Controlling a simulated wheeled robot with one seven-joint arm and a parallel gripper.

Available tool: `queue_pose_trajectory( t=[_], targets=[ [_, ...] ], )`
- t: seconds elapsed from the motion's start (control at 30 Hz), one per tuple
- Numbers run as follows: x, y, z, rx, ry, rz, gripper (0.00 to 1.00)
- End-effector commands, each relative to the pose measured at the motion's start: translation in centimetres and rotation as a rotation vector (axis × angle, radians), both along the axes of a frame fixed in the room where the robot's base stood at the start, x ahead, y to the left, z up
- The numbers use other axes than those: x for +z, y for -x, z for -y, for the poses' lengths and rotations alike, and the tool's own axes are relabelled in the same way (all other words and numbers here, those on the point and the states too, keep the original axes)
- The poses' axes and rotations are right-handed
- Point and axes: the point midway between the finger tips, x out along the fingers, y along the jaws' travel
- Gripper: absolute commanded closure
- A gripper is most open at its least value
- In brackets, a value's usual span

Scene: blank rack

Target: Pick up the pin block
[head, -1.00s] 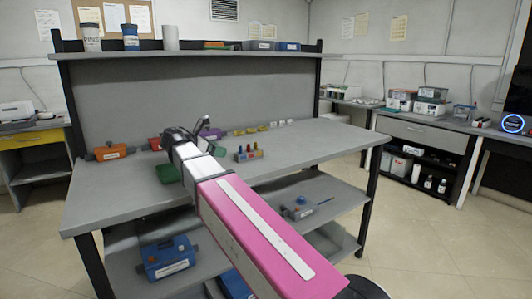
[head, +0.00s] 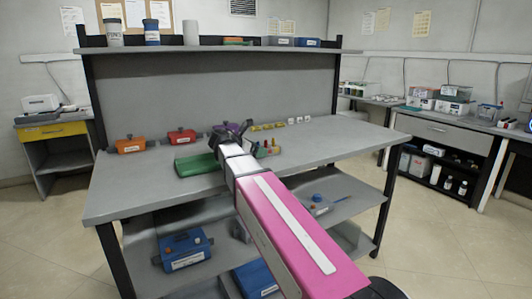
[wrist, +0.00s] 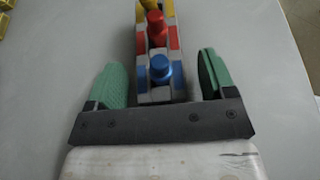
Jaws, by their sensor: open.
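The pin block is a grey block with coloured squares and upright yellow, red and blue pins. In the wrist view the pin block (wrist: 145,98) lies lengthwise between the two green fingers of my gripper (wrist: 166,80), with a gap on each side. In the head view the pin block (head: 268,151) stands on the table, its left part hidden behind my arm. My gripper (head: 236,130) is open there, above the table beside the block, its fingers hard to make out.
Orange (head: 130,145) and red (head: 181,136) boxes stand at the back left of the table (head: 125,195). A green item (head: 195,165) lies left of my arm. Small yellow (head: 266,126) and white pieces sit at the back. The table's right side is clear.

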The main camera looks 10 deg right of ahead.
Motion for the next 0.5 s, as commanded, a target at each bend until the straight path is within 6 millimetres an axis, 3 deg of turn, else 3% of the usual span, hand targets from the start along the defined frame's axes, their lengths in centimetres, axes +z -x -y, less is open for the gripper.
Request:
queue_pose_trajectory(
  t=[0.23,0.4,0.5],
  targets=[
    [-0.08,-0.07,0.19,0.001,0.0,0.0,0.27],
    [-0.07,-0.07,0.18,0.001,0.0,0.0,0.77],
    [-0.06,-0.07,0.19,0.001,0.0,0.0,0.77]
  ],
)
